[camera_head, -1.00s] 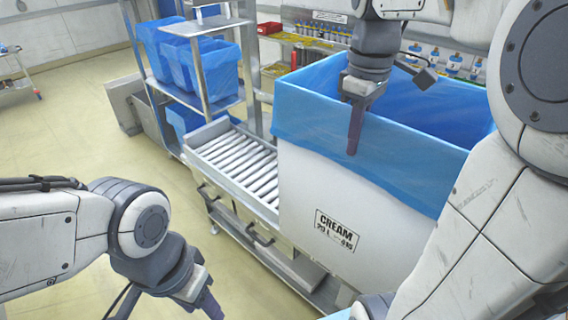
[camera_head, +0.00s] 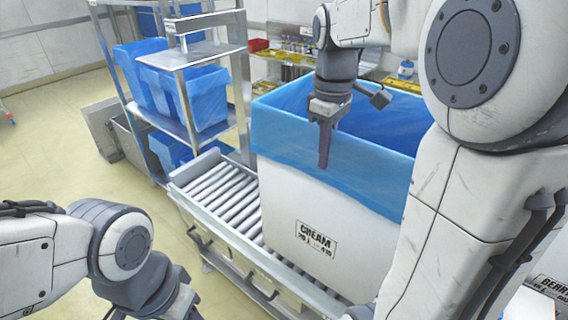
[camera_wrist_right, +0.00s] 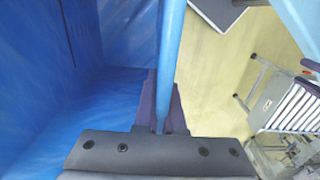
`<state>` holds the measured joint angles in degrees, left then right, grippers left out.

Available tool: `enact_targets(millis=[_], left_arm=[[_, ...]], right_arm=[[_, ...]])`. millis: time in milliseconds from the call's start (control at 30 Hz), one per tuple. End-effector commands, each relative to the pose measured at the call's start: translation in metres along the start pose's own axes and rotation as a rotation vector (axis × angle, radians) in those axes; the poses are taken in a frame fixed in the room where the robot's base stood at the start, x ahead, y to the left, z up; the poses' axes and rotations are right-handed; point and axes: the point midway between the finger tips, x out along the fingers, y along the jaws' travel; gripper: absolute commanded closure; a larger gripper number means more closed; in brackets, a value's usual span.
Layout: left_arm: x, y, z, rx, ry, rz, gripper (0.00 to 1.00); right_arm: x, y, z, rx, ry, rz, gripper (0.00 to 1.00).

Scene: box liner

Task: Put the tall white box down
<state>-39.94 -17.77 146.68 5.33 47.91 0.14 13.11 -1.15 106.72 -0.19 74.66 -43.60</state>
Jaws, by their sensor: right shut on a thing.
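The tall white box (camera_head: 300,205) has a blue liner (camera_head: 285,135) folded over its rim and a label reading CREAM. It stands upright over the roller conveyor (camera_head: 225,190); I cannot tell whether its base touches the rollers. My right gripper (camera_head: 324,150) is shut on the near rim, one finger outside the liner. In the right wrist view the rim (camera_wrist_right: 172,45) runs between the fingers, with the blue inside (camera_wrist_right: 60,90) to the left. My left gripper (camera_head: 182,303) is low at the left, apart from the box and cut by the bottom edge; its jaws are unclear.
A metal rack (camera_head: 190,55) with blue-lined bins (camera_head: 200,98) stands behind the conveyor. A back bench holds a red bin (camera_head: 259,45) and yellow trays. Another labelled white surface (camera_head: 530,300) shows at the lower right. Rollers left of the box are bare.

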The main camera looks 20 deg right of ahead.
Motion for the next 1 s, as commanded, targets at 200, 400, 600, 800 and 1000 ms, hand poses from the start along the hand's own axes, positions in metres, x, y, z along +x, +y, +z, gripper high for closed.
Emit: enact_targets(millis=[200,400,600,800,1000], left_arm=[[-0.020,0.002,-0.001,0.001,0.000,0.000,0.50],[-0.031,0.002,-0.002,0.003,0.000,0.000,0.50],[-0.035,0.003,-0.002,0.004,0.000,0.000,0.50],[-0.046,0.003,-0.003,0.006,0.000,0.000,0.50],[-0.047,0.003,-0.003,0.006,0.000,0.000,0.50]], right_arm=[[0.022,0.013,-0.043,-0.004,-0.002,0.000,1.00],[0.041,0.024,-0.073,-0.003,0.001,0.003,1.00],[0.051,0.028,-0.081,-0.001,0.001,0.003,1.00],[0.077,0.028,-0.081,0.000,0.000,0.001,1.00],[0.089,0.028,-0.081,0.000,0.003,0.004,1.00]])
